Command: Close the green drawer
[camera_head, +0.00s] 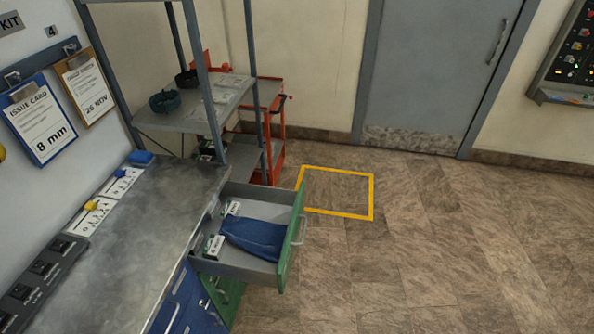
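The green drawer (290,240) is pulled out from the right side of the workbench. It has a green front with a pale metal handle (300,231) and grey inner walls. A dark blue cloth-like item (254,237) lies inside, with small white-labelled boxes (214,246) along its left side. Neither of my grippers shows in the head view.
The grey workbench top (150,235) is left of the drawer. A metal shelf rack (205,100) and red cart (276,130) stand behind it. Brown floor with a yellow marked square (372,200) is clear to the right. A grey door (435,70) is at the back.

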